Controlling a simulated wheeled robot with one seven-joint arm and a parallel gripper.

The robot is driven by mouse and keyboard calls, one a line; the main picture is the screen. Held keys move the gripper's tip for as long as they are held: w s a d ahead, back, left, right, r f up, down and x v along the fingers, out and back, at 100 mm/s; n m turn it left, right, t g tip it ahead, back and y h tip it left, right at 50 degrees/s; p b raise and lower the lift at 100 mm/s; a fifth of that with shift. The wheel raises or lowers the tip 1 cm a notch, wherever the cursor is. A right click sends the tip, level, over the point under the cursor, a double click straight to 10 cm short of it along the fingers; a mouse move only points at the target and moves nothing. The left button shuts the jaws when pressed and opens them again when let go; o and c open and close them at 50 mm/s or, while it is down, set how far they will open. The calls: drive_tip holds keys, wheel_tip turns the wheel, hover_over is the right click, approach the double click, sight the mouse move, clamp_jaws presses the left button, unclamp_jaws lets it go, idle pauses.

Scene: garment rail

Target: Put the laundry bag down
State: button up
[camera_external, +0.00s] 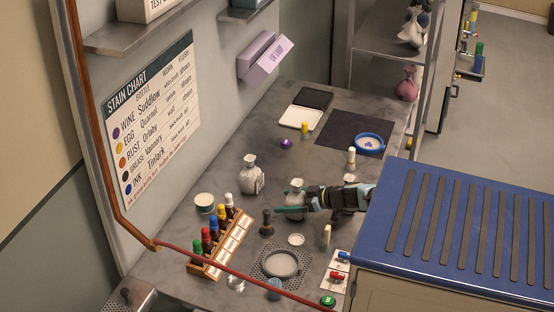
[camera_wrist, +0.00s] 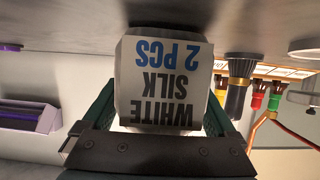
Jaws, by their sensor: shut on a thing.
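My gripper (camera_external: 297,201) is shut on a small pale laundry bag (camera_external: 296,187) above the grey worktop (camera_external: 225,285). In the wrist view, where the worktop is at the top, the bag (camera_wrist: 165,80) sits between the green fingers. Its label reads WHITE SILK 2 PCS, upside down in that picture. The bag appears upright and close to the worktop. I cannot tell whether its base touches. A second pale tied bag (camera_external: 252,175) stands on the worktop, to the left of my gripper.
A rack of coloured bottles (camera_external: 222,240), a dark stamp-like object (camera_external: 267,223) and a round drain plate (camera_external: 281,264) are nearby. A dark mat (camera_external: 340,137) with a blue-rimmed dish (camera_external: 369,142) lies farther back. A blue-topped cabinet (camera_external: 450,225) is at right.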

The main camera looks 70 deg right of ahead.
drive_tip(key=shift+f+b, duration=0.2)
drive_tip(key=shift+b, duration=0.15)
drive_tip(key=o, duration=1.2)
drive_tip(key=shift+r, duration=0.1)
drive_tip(key=shift+o, duration=0.2)
drive_tip(key=shift+r+p, duration=0.15)
drive_tip(key=shift+p, duration=0.2)
drive_tip(key=shift+s+r, duration=0.15)
drive_tip(key=shift+s, duration=0.05)
drive_tip(key=v, duration=1.1)
drive_tip(key=shift+s, duration=0.25)
drive_tip(key=shift+r, duration=0.15)
